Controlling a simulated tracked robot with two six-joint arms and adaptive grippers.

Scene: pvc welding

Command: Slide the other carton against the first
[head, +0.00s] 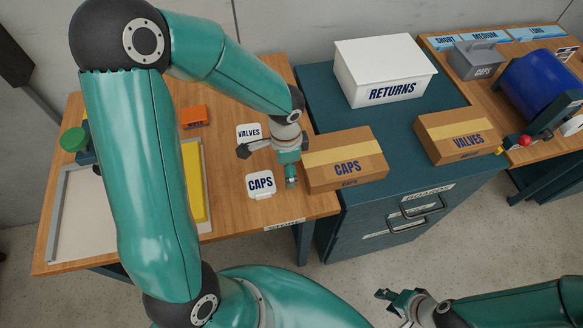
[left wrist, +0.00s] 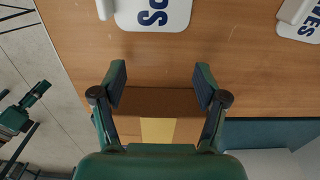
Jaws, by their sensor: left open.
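The CAPS carton (head: 346,170) is brown with yellow tape and sits at the left front of the dark cabinet top, beside the wooden bench. The VALVES carton (head: 460,140) stands apart from it at the cabinet's right, with a clear gap between them. My left gripper (head: 290,176) is open, low over the bench, at the left side of the CAPS carton. In the left wrist view the open fingers (left wrist: 160,84) flank the near part of that carton (left wrist: 158,130); contact cannot be told. My right gripper (head: 390,302) hangs over the floor, away from both cartons.
A white RETURNS box (head: 384,72) stands at the cabinet's back. White CAPS (head: 260,186) and VALVES (head: 249,131) labelled pieces are on the bench near my left gripper. The cabinet top (head: 395,140) is bare between the cartons. A blue cylinder (head: 540,82) is on the right bench.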

